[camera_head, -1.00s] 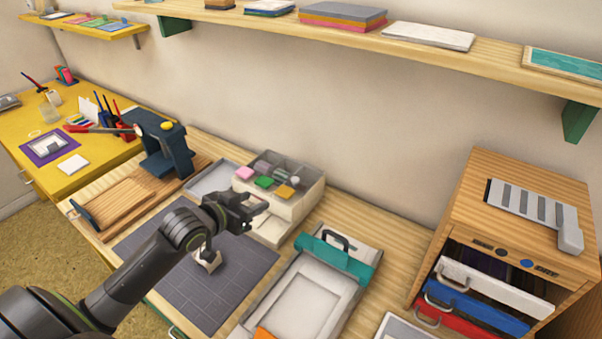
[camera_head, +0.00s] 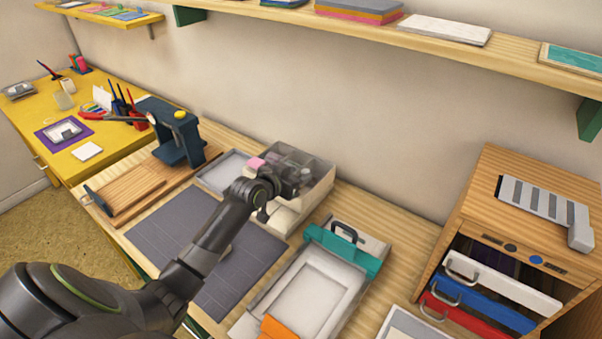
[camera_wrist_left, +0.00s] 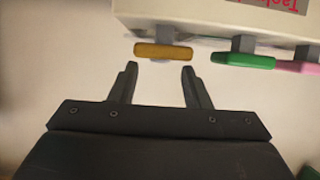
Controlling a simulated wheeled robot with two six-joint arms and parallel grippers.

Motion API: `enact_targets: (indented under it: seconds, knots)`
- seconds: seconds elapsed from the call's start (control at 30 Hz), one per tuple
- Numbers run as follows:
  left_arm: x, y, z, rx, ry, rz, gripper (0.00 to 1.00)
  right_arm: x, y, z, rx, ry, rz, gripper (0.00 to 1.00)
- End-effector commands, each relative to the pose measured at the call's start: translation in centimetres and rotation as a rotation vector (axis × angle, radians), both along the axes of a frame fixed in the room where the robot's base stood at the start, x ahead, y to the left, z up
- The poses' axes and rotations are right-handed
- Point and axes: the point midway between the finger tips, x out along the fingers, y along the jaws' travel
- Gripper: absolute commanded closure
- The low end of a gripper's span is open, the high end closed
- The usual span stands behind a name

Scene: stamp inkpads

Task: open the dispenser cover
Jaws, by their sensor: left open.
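The dispenser (camera_head: 322,190) is a pale box with clear-walled compartments on top, standing at the back of the wooden table. Its pink tab (camera_head: 257,163) shows in the head view; my left gripper (camera_head: 300,184) covers the green and orange tabs there. In the left wrist view the orange tab (camera_wrist_left: 163,50), green tab (camera_wrist_left: 243,61) and pink tab (camera_wrist_left: 297,67) stick out from the pale front. My left gripper (camera_wrist_left: 159,66) is open and empty, its fingertips just short of the orange tab and roughly on either side of it. My right gripper is not in view.
A dark grey mat (camera_head: 165,235) lies under my left arm. A tray with a teal clamp (camera_head: 345,250) stands right of the dispenser. A dark blue press (camera_head: 178,135) stands to its left. A wooden cabinet (camera_head: 480,215) is at the right.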

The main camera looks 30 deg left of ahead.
Motion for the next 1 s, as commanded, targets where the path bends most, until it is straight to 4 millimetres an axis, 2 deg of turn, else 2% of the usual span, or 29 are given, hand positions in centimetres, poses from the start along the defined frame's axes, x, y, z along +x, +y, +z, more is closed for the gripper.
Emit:
enact_targets:
  seconds: [0.23,0.63,0.93,1.0]
  knots:
    - [2.0,-0.3,-0.9,0.0,0.0,0.0,0.57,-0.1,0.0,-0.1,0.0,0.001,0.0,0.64]
    - [2.4,-0.3,-1.0,0.0,0.0,0.0,0.58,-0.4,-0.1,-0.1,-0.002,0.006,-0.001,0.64]
    - [2.4,-0.3,-1.0,0.0,0.0,0.0,0.97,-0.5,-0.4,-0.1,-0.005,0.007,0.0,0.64]
    - [2.4,-0.3,-1.0,0.0,0.0,0.0,1.0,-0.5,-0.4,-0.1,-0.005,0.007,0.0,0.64]
